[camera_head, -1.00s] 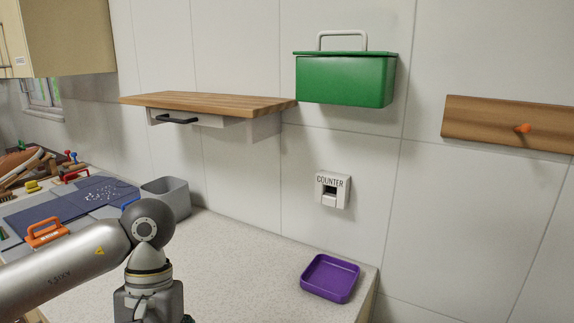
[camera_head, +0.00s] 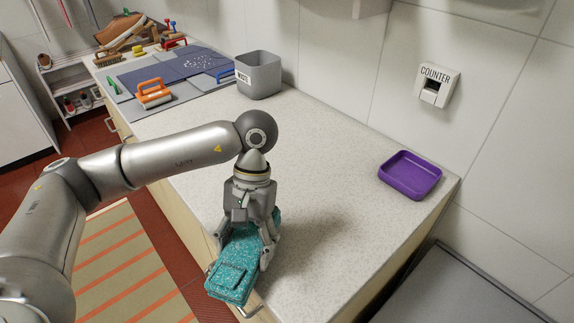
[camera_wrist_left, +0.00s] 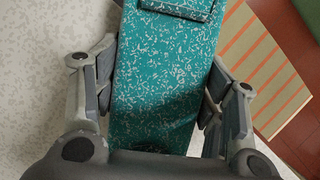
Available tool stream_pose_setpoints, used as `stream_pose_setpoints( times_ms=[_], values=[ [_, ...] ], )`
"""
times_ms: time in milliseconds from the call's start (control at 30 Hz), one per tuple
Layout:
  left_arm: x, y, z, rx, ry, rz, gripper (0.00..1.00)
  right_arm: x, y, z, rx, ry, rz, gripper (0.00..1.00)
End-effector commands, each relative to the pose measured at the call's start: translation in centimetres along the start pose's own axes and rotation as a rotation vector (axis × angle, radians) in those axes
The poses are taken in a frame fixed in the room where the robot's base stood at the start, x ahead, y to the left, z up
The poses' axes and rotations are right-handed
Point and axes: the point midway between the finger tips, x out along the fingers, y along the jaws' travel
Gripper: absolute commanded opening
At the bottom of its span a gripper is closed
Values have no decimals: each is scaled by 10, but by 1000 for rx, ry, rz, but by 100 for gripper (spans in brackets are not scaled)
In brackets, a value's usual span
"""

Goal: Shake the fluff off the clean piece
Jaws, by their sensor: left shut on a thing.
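A teal folded piece (camera_head: 232,280), covered in small white specks, is at the counter's front edge in the head view. It has a pocket-like patch and fills the middle of the left wrist view (camera_wrist_left: 160,95). I cannot tell whether the specks are fluff or pattern. My left gripper (camera_head: 243,250) points down with its fingers on both sides of the piece, shut on it. The piece's near end reaches the counter edge; I cannot tell whether it touches the counter. My right gripper is not in view.
A grey bin marked WASTE (camera_head: 262,82) stands at the counter's back. A blue mat (camera_head: 172,77) with white bits and an orange-handled tool (camera_head: 154,94) lie left. A purple tray (camera_head: 410,190) is right, below a COUNTER box (camera_head: 437,84). The counter's middle is clear.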

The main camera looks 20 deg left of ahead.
Motion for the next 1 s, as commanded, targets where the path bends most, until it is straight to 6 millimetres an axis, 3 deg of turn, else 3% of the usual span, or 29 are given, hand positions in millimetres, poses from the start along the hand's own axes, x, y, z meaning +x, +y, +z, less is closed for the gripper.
stream_pose_setpoints(
  times_ms=[467,600,1000],
  values=[
    [-2,0,0,0,2,1,37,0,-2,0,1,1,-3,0],
    [-61,0,23,2,13,1,37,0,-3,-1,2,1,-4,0],
    [-140,0,58,-1,5,-1,37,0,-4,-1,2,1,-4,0]
  ],
)
